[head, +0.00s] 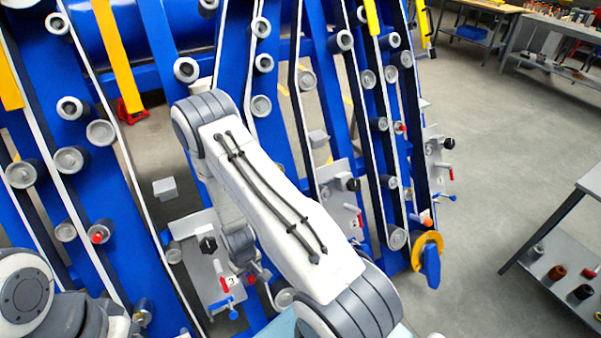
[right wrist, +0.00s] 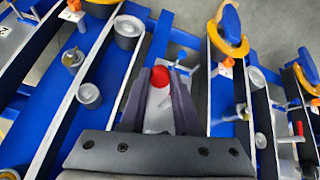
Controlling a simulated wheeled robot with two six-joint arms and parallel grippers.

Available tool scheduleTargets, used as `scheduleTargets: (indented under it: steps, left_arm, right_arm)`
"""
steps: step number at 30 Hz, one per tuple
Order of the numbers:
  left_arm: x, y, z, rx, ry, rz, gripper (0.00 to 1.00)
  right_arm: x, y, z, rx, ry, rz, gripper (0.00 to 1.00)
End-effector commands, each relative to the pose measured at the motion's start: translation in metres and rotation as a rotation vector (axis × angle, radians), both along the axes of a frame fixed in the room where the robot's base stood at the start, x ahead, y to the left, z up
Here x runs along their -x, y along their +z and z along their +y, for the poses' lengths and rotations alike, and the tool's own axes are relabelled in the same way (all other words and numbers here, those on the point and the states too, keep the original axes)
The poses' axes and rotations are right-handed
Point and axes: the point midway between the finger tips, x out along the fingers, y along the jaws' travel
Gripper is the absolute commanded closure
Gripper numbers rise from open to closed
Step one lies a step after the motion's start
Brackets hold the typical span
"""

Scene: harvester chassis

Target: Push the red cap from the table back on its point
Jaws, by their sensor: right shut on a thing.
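In the right wrist view, my right gripper (right wrist: 161,80) is shut on the red cap (right wrist: 159,76), which shows between its two dark fingertips. Behind the cap are a pale grey plate and blue frame parts. I cannot tell whether the cap touches anything there. A bare metal point (right wrist: 244,112) stands on the blue frame to the right, and another metal fitting (right wrist: 72,57) is at upper left.
The blue harvester chassis (head: 90,190) with belts and grey rollers fills the left and middle. A yellow ring with a blue handle (head: 428,255) sticks out at its right side. A grey table (head: 585,185) with parts on its lower shelf stands at right. The floor between is clear.

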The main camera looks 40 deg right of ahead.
Motion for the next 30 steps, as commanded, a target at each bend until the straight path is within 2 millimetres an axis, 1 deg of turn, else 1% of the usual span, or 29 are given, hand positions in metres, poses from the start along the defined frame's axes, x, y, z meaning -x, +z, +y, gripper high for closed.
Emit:
scheduleTargets:
  steps: [1,2,4,7,11,12,14,15,18,21,22,25,27,30]
  left_arm:
    - [0.0,-0.013,0.0,0.0,0.0,0.0,0.37]
    - [0.0,-0.018,0.0,0.0,0.0,0.0,0.37]
    - [0.0,-0.032,0.0,0.0,0.0,0.0,0.37]
    - [0.0,-0.051,0.0,0.0,0.0,0.0,0.37]
    - [0.0,-0.076,0.0,0.0,-0.001,0.0,0.37]
    - [0.0,-0.085,0.0,0.0,-0.001,0.0,0.37]
    - [0.0,-0.099,0.0,0.0,-0.001,0.0,0.37]
    - [0.0,-0.108,0.0,0.0,-0.001,0.0,0.37]
    - [0.0,-0.129,0.0,0.0,-0.001,0.0,0.37]
    - [0.0,-0.145,0.0,0.0,-0.001,0.0,0.37]
    - [0.0,-0.148,0.0,0.0,-0.001,0.0,0.37]
    - [0.0,-0.158,0.0,0.0,-0.001,0.0,0.37]
    - [0.0,-0.161,0.0,0.0,-0.001,0.0,0.37]
    - [0.0,-0.162,0.0,0.0,-0.001,0.0,0.37]
  right_arm:
    - [-0.013,-0.006,-0.008,0.014,0.001,-0.03,1.0]
    - [-0.021,-0.006,-0.014,0.024,0.004,-0.051,1.0]
    - [-0.043,-0.006,-0.031,0.057,0.016,-0.112,1.0]
    - [-0.072,0.001,-0.06,0.107,0.047,-0.208,1.0]
    - [-0.105,0.015,-0.103,0.175,0.096,-0.353,1.0]
    - [-0.115,0.02,-0.118,0.196,0.113,-0.404,1.0]
    - [-0.127,0.031,-0.143,0.229,0.138,-0.487,1.0]
    - [-0.134,0.039,-0.16,0.251,0.154,-0.544,1.0]
    - [-0.144,0.061,-0.2,0.295,0.19,-0.674,1.0]
    - [-0.147,0.083,-0.232,0.327,0.216,-0.78,1.0]
    - [-0.147,0.089,-0.24,0.334,0.222,-0.807,1.0]
    - [-0.146,0.105,-0.259,0.351,0.235,-0.871,1.0]
    - [-0.144,0.114,-0.268,0.358,0.241,-0.901,1.0]
    - [-0.143,0.121,-0.273,0.361,0.246,-0.92,1.0]
